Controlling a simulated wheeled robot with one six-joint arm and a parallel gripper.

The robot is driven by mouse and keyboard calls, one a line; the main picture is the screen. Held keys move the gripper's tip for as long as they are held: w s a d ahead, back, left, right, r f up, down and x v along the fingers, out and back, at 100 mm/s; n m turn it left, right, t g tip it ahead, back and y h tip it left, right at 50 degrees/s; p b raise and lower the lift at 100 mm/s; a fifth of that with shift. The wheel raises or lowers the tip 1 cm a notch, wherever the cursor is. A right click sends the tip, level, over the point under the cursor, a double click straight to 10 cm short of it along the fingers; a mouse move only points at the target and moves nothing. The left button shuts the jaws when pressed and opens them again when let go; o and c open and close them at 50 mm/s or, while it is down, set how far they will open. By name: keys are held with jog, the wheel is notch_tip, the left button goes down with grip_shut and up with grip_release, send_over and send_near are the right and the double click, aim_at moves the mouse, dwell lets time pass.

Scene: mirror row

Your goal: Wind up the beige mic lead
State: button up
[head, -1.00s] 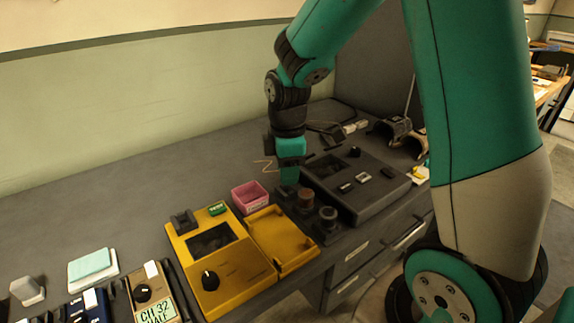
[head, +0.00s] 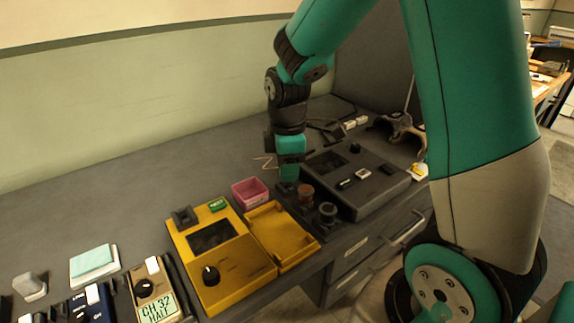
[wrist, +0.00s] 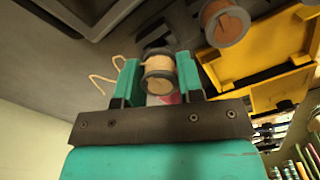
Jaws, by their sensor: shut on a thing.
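The beige mic lead (wrist: 103,82) trails as a loose bent end to the left of a spool in the wrist view. It also shows as a thin pale line beside my gripper in the head view (head: 264,162). More beige lead appears wrapped around the spool (wrist: 160,76), which has dark round flanges. My gripper (wrist: 158,82) is shut on this spool, with one teal finger on each side. In the head view my gripper (head: 289,174) points down at the spool stand, and its fingers hide the spool there.
Two more spools, one brown (head: 306,193) and one grey (head: 328,212), stand close to my gripper. A pink box (head: 250,194) and a yellow case (head: 218,253) with an open lid are to the left. A dark console (head: 357,184) is to the right.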

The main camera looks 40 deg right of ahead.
jog(key=shift+f, duration=0.2)
jog(key=shift+f+b, duration=0.7)
jog(key=shift+f, duration=0.25)
jog(key=shift+p, duration=0.35)
dwell(0.7)
jog(key=m+p, duration=0.1)
jog(key=m, duration=0.1)
jog(key=shift+r+m, duration=0.15)
jog(key=shift+m, duration=0.25)
jog(key=m+p, duration=0.2)
jog(key=m, duration=0.4)
jog(key=m+p, duration=0.1)
jog(key=m, duration=0.4)
jog(key=shift+p, duration=0.35)
jog(key=m, duration=0.4)
jog(key=shift+m+p, duration=0.3)
jog(key=shift+p, duration=0.1)
